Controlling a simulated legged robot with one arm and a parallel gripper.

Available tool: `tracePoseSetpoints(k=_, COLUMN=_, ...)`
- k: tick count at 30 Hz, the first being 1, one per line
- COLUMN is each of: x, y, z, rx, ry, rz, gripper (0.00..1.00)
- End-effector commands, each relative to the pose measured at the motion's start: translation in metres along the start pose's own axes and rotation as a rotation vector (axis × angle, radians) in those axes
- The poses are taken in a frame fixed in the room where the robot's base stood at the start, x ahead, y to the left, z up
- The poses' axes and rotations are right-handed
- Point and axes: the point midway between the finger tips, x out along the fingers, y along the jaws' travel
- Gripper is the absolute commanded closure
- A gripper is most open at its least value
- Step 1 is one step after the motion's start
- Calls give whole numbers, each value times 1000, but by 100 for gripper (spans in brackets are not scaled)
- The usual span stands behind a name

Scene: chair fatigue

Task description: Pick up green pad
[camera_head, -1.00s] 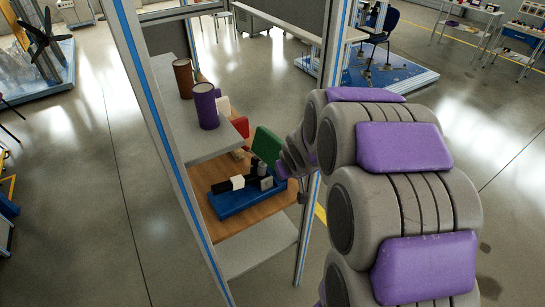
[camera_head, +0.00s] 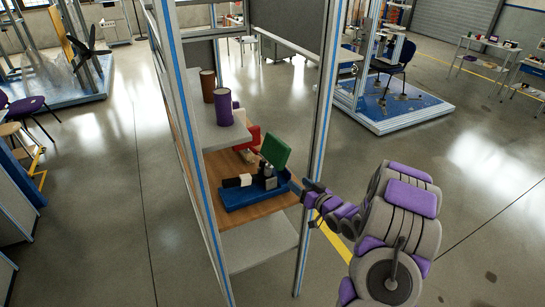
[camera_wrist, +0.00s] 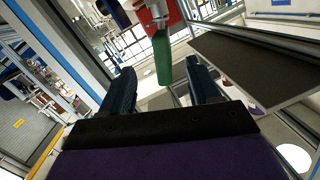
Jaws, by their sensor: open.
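The green pad (camera_head: 276,151) stands tilted above the right end of a blue tray (camera_head: 240,197) on the wooden shelf, seemingly on a small grey mount (camera_head: 269,177). In the wrist view the green pad (camera_wrist: 162,62) shows edge-on ahead, between my two dark fingers in the picture. My gripper (camera_head: 306,190) is at the right side of the shelf, close to the tray's right end and below the pad. In the wrist view my gripper (camera_wrist: 161,70) is open, with its fingers spread and nothing held. How far the pad is from the fingertips is hard to tell.
A frame post (camera_head: 318,140) stands right beside my gripper. A red object (camera_head: 249,138) is behind the pad. A purple cylinder (camera_head: 223,107) and a brown cylinder (camera_head: 208,86) stand on the grey upper shelf. Open floor lies to the right.

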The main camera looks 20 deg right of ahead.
Motion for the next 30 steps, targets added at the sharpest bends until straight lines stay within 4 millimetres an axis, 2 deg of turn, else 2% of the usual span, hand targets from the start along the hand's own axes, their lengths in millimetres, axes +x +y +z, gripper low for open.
tracePoseSetpoints(k=6, x=-10, y=8, z=0, rx=52, ry=91, rz=-47, gripper=38)
tracePoseSetpoints(k=10, x=-2, y=6, z=0, rx=56, ry=99, rz=-55, gripper=38)
tracePoseSetpoints(k=18, x=43, y=-4, z=-2, rx=50, ry=94, rz=-56, gripper=38)
tracePoseSetpoints(k=27, x=94, y=0, z=-8, rx=53, ry=96, rz=-54, gripper=38)
tracePoseSetpoints(k=30, x=105, y=0, z=-10, rx=56, ry=97, rz=-53, gripper=38)
